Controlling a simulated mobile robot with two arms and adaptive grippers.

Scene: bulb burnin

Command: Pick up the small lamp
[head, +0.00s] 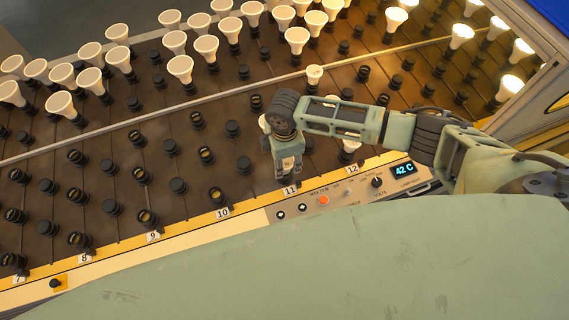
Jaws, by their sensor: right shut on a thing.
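My right gripper (289,172) points down at the front of the rack, just behind the label 11. It is shut on a small pale lamp (288,162), which shows only in part between the fingers. I cannot tell whether the lamp is still seated in a socket. Another small white lamp (314,76) stands upright farther back, beyond my right forearm. A further pale lamp (349,150) shows partly behind the forearm, near the label 12. My left gripper is out of view.
The dark rack (60,135) has rows of black sockets, many empty. Larger white lamps (180,68) fill the back left, and several lit lamps (509,87) stand at the right. A control panel (345,196) reading 42 C lies along the front edge.

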